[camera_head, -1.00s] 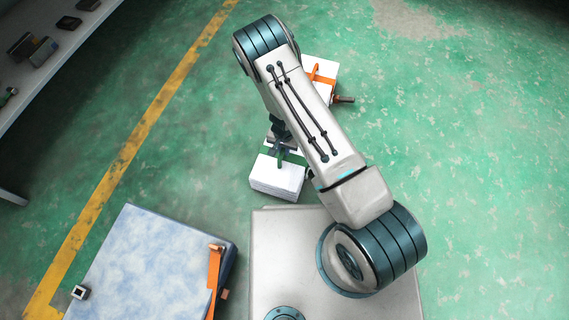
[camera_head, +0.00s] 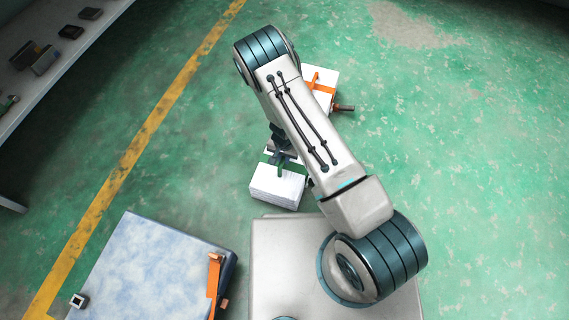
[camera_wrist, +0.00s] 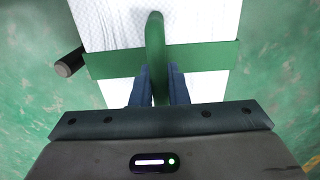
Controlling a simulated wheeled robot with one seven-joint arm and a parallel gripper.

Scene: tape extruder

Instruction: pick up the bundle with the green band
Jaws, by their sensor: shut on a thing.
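The bundle with the green band (camera_head: 276,187) is a white block-shaped stack near the front of my base in the head view. In the wrist view its white top (camera_wrist: 110,22) has a flat green band (camera_wrist: 205,57) across it and a raised green handle (camera_wrist: 155,40) in the middle. My gripper (camera_wrist: 158,84) is over the bundle, its two blue fingers shut on either side of the green handle. In the head view my arm hides part of the bundle and most of my gripper. I cannot tell whether the bundle touches the floor.
A white bundle with an orange band (camera_head: 322,84) stands behind my arm, with a dark brown-tipped cylinder (camera_head: 345,108) at its side. A blue-white slab (camera_head: 150,265) with an orange bracket lies at the lower left. A shelf (camera_head: 55,75) holds small dark items. Floor on the right is clear.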

